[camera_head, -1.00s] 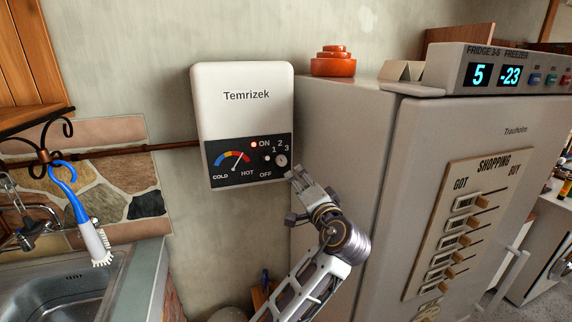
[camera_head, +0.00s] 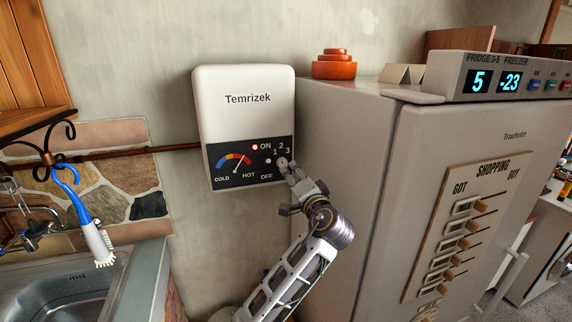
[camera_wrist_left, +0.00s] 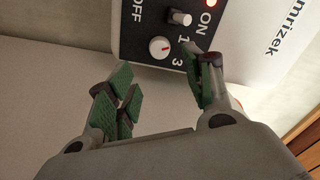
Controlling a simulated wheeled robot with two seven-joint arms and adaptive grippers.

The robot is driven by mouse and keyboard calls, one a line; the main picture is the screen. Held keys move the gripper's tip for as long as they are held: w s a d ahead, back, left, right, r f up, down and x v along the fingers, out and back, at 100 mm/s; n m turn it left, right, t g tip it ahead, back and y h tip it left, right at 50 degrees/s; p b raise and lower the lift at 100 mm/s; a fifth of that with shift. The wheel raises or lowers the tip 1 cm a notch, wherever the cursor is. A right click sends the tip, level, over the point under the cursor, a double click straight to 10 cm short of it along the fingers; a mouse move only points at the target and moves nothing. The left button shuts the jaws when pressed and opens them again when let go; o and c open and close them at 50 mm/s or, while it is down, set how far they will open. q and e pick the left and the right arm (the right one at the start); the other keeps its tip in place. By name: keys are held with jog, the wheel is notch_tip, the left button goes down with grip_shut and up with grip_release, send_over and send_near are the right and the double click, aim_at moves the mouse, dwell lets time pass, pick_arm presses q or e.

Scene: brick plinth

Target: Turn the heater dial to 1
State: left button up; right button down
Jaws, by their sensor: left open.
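The white Temrizek heater (camera_head: 245,98) hangs on the wall, with a black control panel along its bottom. Its round white dial (camera_head: 281,162) sits at the panel's right, by the numbers 1, 2 and 3. In the left wrist view the dial (camera_wrist_left: 160,48) shows a red mark; I cannot tell which number it points at. My left gripper (camera_head: 289,179) is just below and right of the dial. In the left wrist view the open gripper (camera_wrist_left: 157,68) has its fingers on either side in front of the dial, apparently not touching it. One finger hides the 2.
A small ON/OFF switch (camera_wrist_left: 180,18) sticks out close beside the dial, and the red ON lamp (camera_head: 255,147) is lit. A fridge (camera_head: 345,150) stands close to the right of my arm. A sink (camera_head: 60,285) and a hanging brush (camera_head: 95,240) are at the left.

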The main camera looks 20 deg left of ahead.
aim_at(285, 164)
pick_arm(q)
jog(key=p+x, duration=0.2)
jog(key=x, duration=0.4)
jog(key=shift+w+a+r, duration=0.1)
jog(key=shift+w+a, duration=0.15)
jog(key=shift+x, duration=0.95)
jog(key=c, duration=1)
jog(key=shift+n+b, duration=1)
jog(key=shift+b, duration=0.9)
jog(key=shift+n+b, duration=0.7)
jog(key=shift+b, duration=0.35)
jog(key=o, duration=1)
